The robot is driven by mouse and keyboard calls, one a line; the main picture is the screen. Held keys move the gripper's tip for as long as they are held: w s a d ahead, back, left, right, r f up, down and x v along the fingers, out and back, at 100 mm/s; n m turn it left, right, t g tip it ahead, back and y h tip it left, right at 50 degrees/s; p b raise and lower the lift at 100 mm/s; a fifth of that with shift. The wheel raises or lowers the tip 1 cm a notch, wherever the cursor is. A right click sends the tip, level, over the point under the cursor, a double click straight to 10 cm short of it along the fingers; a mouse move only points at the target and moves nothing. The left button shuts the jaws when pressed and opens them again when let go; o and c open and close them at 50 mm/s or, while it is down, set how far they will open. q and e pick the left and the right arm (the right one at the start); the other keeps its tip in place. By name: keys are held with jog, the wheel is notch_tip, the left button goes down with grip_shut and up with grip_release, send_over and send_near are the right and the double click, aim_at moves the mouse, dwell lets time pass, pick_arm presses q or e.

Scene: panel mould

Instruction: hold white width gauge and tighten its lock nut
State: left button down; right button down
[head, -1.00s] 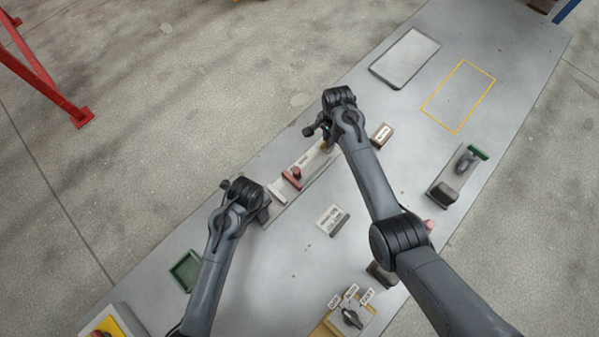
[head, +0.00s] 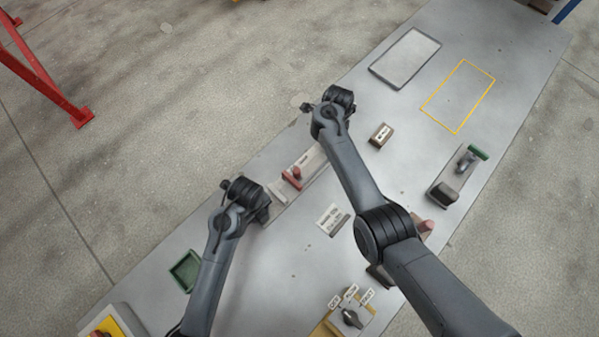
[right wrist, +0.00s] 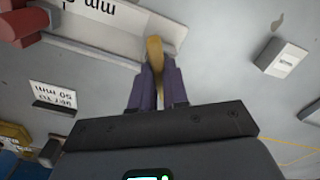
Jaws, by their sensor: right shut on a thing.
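The white width gauge (head: 312,164) lies along the table's left edge, with a red part (head: 293,179) on it. In the right wrist view the gauge's white bar (right wrist: 110,22) shows part of its lettering. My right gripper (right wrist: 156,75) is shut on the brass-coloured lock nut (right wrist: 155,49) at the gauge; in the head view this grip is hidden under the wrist. My left gripper (head: 264,212) is at the near end of the gauge. Its fingertips are hidden by its own wrist, so its hold cannot be made out.
A printed sign (head: 331,218) stands right of the gauge, and a small labelled block (head: 381,134) stands near my right arm. A green tray (head: 186,270) is by my left arm. A labelled switch box (head: 349,315) is at the near edge. The table's middle is fairly clear.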

jog(key=shift+m, duration=2.3)
jog(key=c, duration=1.1)
grip_release()
jog(key=shift+r, duration=0.15)
jog(key=shift+r, duration=5.8)
